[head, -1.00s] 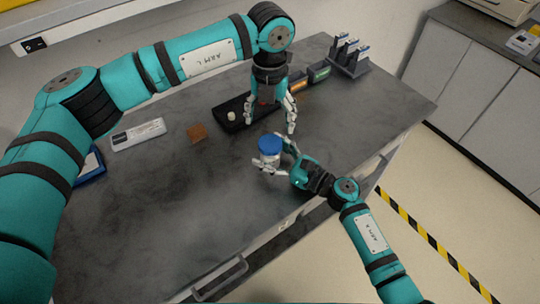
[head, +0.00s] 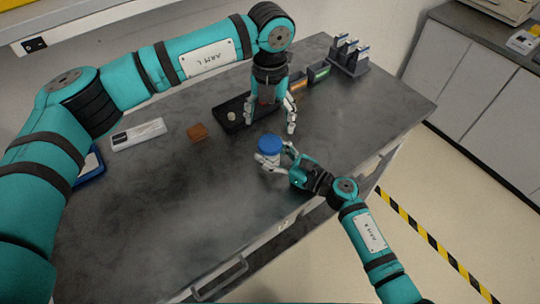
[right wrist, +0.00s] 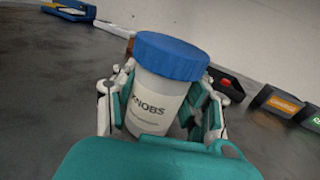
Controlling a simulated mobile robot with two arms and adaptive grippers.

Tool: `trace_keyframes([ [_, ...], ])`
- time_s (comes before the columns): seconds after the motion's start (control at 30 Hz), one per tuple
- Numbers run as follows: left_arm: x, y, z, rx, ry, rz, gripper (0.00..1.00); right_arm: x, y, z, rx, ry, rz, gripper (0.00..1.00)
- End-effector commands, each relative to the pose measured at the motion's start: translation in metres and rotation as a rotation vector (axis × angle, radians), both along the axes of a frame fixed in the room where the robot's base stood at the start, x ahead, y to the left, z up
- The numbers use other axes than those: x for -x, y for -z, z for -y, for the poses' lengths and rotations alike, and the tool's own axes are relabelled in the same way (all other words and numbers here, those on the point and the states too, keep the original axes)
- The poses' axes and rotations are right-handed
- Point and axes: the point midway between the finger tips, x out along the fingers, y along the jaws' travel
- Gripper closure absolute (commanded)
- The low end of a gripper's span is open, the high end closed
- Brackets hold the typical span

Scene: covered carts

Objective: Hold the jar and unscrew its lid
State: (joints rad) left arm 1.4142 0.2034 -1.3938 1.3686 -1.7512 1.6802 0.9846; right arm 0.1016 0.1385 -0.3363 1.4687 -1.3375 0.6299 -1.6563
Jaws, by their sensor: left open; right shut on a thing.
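The jar (right wrist: 158,102) is white with a "KNOBS" label, and its blue lid (right wrist: 171,55) sits on top. In the head view the lid (head: 270,144) shows above my right gripper. The jar stands upright, and my right gripper (head: 272,164) is shut around its body from the side; both fingers flank it in the right wrist view (right wrist: 164,112). My left gripper (head: 270,124) points down with its fingers spread, open and empty, just behind and above the lid, apart from it.
Behind my left gripper is a black tray (head: 232,124) with small items. A brown block (head: 197,132) and a white-labelled box (head: 138,133) lie to the left. Small bins (head: 318,72) and a rack (head: 348,60) stand at the back right. The front left of the cart top is clear.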

Motion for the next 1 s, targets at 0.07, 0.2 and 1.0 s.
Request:
trace_keyframes([
  [0.07, 0.0000, 0.0000, 0.0000, 0.000, 0.003, 0.000, 0.24, 0.0000, 0.0001, 0.0002, 0.000, 0.000, 0.000, 1.00],
  [0.2, 0.0000, 0.0000, 0.0001, 0.000, 0.076, 0.000, 0.24, 0.0000, 0.0001, 0.0002, 0.000, 0.000, 0.000, 1.00],
  [1.0, 0.0002, 0.0000, 0.0004, 0.000, 1.733, 0.000, 0.24, 0.0000, 0.0001, 0.0001, 0.000, 0.000, 0.000, 1.00],
])
